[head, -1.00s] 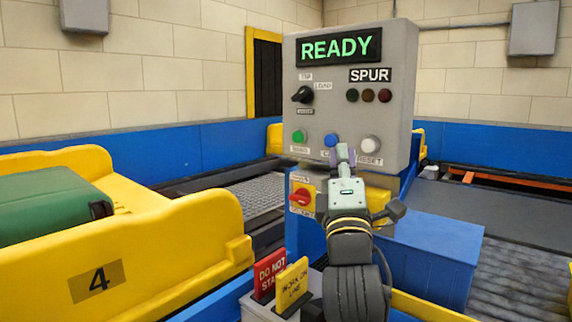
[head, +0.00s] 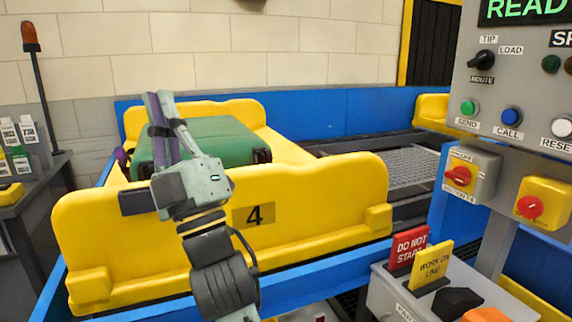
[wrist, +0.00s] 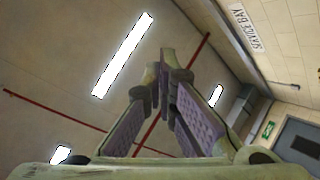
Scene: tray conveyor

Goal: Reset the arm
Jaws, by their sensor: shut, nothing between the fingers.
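My gripper (head: 158,108) is raised at the left of the head view, in front of the yellow tray marked 4. Its fingers point upward and are shut with nothing between them. The wrist view shows the closed fingers (wrist: 164,75) against the ceiling, a wall and a "SERVICE BAY" sign. My arm stands between the camera and the tray, clear of the control panel.
A green suitcase (head: 205,145) lies in the yellow tray (head: 330,200). A grey control panel (head: 475,85) with several buttons stands at the right. Red and yellow tags (head: 410,247) stand below it. A dark side bench (head: 45,185) with labelled cards is at the left.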

